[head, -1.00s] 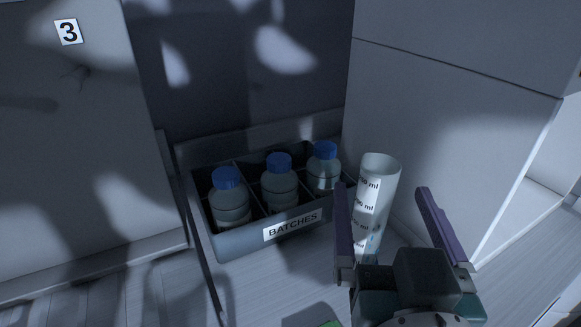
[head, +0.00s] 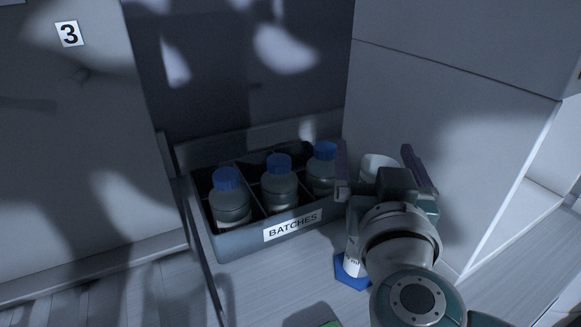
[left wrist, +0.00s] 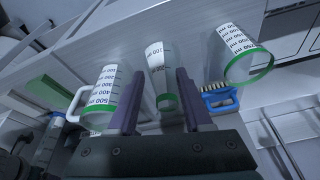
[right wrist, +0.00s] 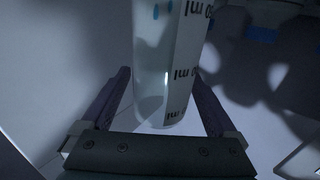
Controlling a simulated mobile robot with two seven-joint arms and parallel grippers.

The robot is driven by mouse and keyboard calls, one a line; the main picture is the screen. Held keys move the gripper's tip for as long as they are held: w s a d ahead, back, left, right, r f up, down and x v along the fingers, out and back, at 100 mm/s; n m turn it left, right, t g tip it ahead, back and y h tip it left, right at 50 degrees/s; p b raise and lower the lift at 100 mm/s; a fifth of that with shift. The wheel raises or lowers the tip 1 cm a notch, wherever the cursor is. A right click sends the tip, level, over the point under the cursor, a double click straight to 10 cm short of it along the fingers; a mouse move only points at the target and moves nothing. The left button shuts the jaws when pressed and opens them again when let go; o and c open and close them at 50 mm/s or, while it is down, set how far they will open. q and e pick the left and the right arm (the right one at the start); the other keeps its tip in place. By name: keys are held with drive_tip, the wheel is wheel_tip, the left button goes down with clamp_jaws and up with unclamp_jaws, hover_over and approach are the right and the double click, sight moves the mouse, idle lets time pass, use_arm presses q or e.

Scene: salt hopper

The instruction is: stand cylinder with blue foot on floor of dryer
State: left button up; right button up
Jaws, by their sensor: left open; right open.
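The cylinder with the blue foot (head: 352,272) stands upright on the pale surface to the right of the bottle tray. It is clear, with a white ml scale. My right gripper (head: 377,160) is open, its fingers on either side of the cylinder's upper part; the arm hides much of it. In the right wrist view the cylinder (right wrist: 168,65) shows between the open fingers (right wrist: 160,78); contact cannot be told. My left gripper (left wrist: 157,75) is open and away from it, seen only in its wrist view. I cannot tell which part is the dryer.
The BATCHES tray (head: 236,243) holds bottles with blue caps (head: 279,163) just left of the cylinder. A pale cabinet wall (head: 440,130) stands close on the right.

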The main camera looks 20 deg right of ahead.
clamp_jaws()
idle(0.6)
